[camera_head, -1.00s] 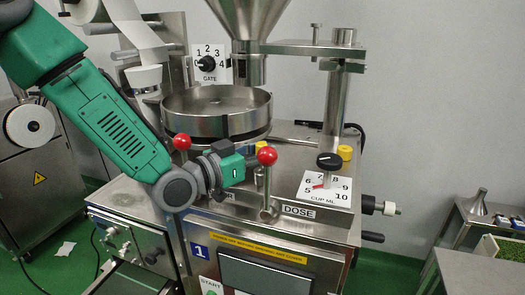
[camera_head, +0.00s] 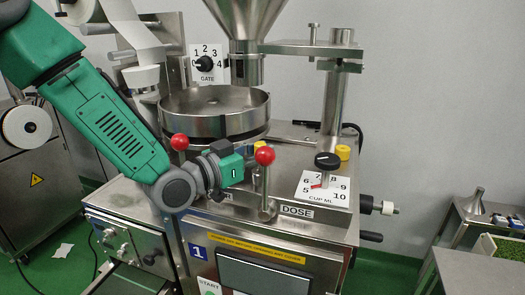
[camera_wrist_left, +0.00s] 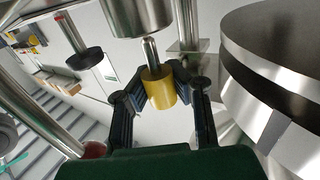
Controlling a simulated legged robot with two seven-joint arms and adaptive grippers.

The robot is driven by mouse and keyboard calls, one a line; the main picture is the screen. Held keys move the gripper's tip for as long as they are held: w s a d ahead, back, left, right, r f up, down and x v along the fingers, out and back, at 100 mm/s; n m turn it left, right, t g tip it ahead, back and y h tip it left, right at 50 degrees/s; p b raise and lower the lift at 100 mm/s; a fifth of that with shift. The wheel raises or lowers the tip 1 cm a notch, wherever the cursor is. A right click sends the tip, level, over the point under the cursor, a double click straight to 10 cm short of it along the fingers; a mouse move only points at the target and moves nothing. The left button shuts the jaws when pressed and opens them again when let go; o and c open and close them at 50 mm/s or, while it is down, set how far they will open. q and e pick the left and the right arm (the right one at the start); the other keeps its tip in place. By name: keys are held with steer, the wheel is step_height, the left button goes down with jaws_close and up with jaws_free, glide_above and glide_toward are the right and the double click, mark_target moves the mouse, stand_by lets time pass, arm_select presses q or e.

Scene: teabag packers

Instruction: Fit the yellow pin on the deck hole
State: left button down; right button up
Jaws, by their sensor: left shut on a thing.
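My left gripper (camera_head: 254,162) reaches in from the left over the machine's steel deck (camera_head: 285,178), beside the front red-ball lever. In the left wrist view my left gripper (camera_wrist_left: 166,82) is shut on the yellow pin (camera_wrist_left: 160,90), a yellow cylindrical grip with a bare steel shank at its upper end in that picture. In the head view the pin is mostly hidden behind the gripper and the red ball. A second yellow knob (camera_head: 343,152) stands on the deck at the right, behind the black dial. I cannot make out the deck hole. My right gripper is not in view.
Red-ball levers stand at the left (camera_head: 180,142) and front (camera_head: 265,155) of the deck. The round steel pan (camera_head: 214,112) is close behind the gripper. The black cup dial (camera_head: 328,160) and a steel post (camera_head: 334,100) are to the right.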

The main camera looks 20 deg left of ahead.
mark_target(260, 168)
arm_select(q)
steer(key=shift+f+b, duration=1.4)
steer(key=shift+f, duration=0.25)
steer(key=c, duration=1.5)
jaws_free()
steer(key=shift+s+a, duration=0.15)
steer(key=shift+s, duration=0.05)
steer(key=v, duration=1.1)
steer(key=shift+s+a+f, duration=0.15)
steer(key=shift+s+a, duration=0.05)
